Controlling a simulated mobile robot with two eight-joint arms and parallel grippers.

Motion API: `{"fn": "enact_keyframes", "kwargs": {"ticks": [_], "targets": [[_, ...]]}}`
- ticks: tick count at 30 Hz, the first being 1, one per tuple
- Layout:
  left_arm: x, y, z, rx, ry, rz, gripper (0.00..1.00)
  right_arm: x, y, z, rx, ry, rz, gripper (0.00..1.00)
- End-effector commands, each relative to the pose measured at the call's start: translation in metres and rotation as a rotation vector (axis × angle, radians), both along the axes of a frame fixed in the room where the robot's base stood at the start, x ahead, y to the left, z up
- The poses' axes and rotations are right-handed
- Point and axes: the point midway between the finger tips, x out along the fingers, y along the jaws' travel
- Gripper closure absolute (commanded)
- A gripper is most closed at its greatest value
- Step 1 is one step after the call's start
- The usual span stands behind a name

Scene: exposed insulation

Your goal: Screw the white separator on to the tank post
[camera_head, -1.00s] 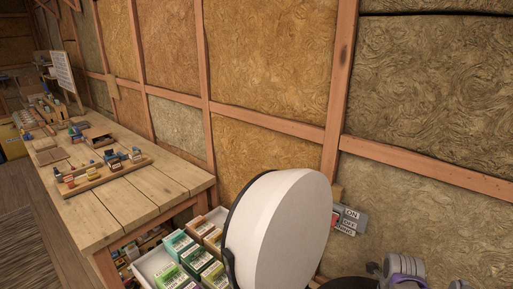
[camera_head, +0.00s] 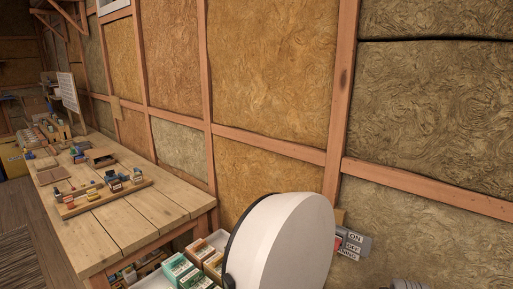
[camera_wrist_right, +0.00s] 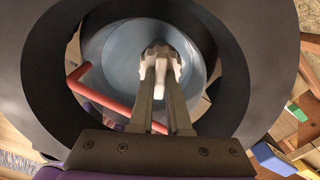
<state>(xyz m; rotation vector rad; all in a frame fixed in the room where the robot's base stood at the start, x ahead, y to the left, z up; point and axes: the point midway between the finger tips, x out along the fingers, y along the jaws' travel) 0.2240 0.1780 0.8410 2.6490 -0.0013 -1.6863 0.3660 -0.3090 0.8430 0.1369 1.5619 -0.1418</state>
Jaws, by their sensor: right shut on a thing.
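In the right wrist view my right gripper (camera_wrist_right: 162,62) is shut on a small white piece (camera_wrist_right: 156,48), which looks like the white separator. The fingers reach into a round, pale blue-grey bowl-like opening (camera_wrist_right: 115,50) with a wide dark ring (camera_wrist_right: 45,75) around it. The fingers hide part of the piece, and I cannot tell whether it touches a post. No tank post can be made out clearly. My left gripper is in neither view.
A big white drum-like thing (camera_head: 290,245) with a dark rim fills the lower middle of the head view. Behind it are a switch box (camera_head: 352,243) and a tray of coloured boxes (camera_head: 218,240). A wooden bench (camera_head: 140,225) with small items stands left. A red bar (camera_wrist_right: 100,98) crosses behind the ring.

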Motion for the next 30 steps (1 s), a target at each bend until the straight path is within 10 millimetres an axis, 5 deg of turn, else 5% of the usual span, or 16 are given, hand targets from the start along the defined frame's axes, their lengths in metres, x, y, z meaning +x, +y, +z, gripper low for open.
{"fn": "enact_keyframes", "kwargs": {"ticks": [5, 6, 12, 30], "targets": [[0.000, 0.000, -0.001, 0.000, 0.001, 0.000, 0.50, -0.003, 0.004, -0.006, 0.008, 0.007, 0.003, 1.00], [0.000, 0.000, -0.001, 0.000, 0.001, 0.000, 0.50, -0.003, 0.004, -0.006, 0.008, 0.007, 0.004, 0.83], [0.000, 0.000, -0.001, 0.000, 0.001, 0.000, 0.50, -0.003, 0.004, -0.006, 0.009, 0.006, 0.004, 0.50], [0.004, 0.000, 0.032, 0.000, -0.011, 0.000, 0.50, -0.002, 0.002, 0.040, 0.003, 0.001, 0.002, 0.50]]}}
